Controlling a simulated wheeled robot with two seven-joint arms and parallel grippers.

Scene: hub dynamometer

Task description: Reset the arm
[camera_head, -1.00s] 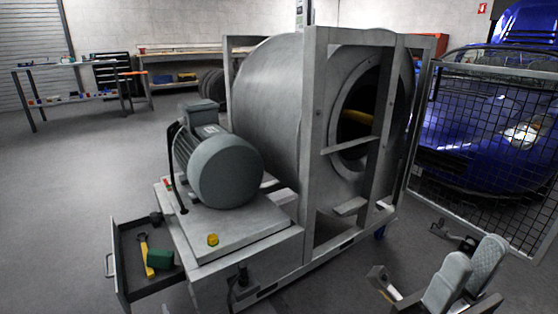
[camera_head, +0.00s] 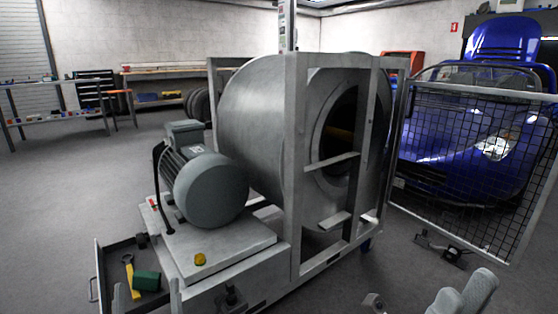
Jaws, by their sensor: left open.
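The hub dynamometer (camera_head: 262,108) stands in the middle, a large steel drum in a grey frame. Its grey motor (camera_head: 210,188) sits on the base at the left.
An open drawer (camera_head: 110,268) at lower left holds a green block (camera_head: 146,281) and a yellow-handled tool (camera_head: 133,285). A wire mesh panel (camera_head: 470,150) stands at the right before a blue car (camera_head: 445,135). Floor at left is clear; benches line the back wall.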

